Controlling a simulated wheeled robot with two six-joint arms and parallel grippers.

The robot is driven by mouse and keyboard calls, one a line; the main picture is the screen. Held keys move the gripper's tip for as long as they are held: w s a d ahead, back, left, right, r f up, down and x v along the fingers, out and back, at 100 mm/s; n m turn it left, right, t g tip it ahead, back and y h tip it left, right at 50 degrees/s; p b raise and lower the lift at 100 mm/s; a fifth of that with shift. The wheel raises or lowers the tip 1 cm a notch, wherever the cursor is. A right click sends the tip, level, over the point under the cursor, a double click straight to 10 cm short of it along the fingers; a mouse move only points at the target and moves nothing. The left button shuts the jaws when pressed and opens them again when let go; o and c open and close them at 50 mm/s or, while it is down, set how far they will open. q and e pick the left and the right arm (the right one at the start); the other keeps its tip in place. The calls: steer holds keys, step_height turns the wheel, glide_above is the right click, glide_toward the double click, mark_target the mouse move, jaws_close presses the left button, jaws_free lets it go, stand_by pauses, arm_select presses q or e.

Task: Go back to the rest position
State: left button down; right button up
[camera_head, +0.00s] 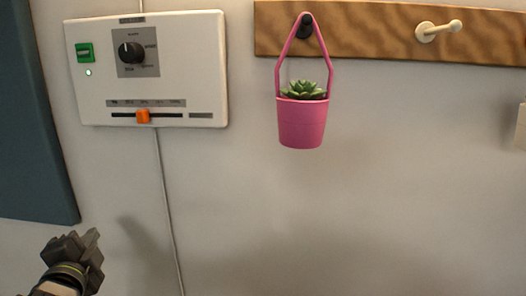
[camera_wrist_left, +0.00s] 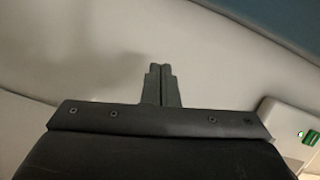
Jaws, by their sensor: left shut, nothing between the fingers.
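My left gripper (camera_head: 88,240) is at the lower left in the head view, below the control box and in front of the wall. In the left wrist view its two fingers (camera_wrist_left: 160,84) are together with nothing between them. It is apart from the wall panel and the box. My right gripper is in neither view.
A white control box (camera_head: 205,75) with a green switch, a dial and an orange slider (camera_head: 143,117) is on the wall. A pink pot (camera_head: 302,125) with a succulent hangs from a wooden peg rail (camera_head: 380,30). A blue-grey panel (camera_head: 35,130) is at left. The lower middle wall is clear.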

arm_select(q)
steer(key=s+d+f+n+g, duration=0.1)
steer(key=s+f+n+g, duration=0.2)
steer(key=s+f, duration=0.5)
steer(key=s+f+n+g, duration=0.4)
steer(key=s+f, duration=0.1)
steer(key=f, duration=0.8)
steer(key=s+d+f+n+g+h, duration=0.1)
steer(key=s+d+f+n+g, duration=0.15)
steer(key=s+f, duration=0.4)
steer(key=s+d+f+n+g+h, duration=0.1)
steer(key=s+f+n+g, duration=0.2)
steer(key=s, duration=0.7)
step_height(320, 180, down, 31)
steer(key=s+a+g+b, duration=0.1)
steer(key=g+b, duration=0.1)
steer(key=b, duration=0.2)
steer(key=s+d+f+h+b, duration=0.1)
steer(key=s+f+b, duration=0.2)
steer(key=s+f, duration=1.1)
step_height(320, 180, down, 4)
steer(key=shift+s+r+g, duration=0.1)
steer(key=shift+s+g, duration=0.25)
steer(key=shift+g, duration=0.1)
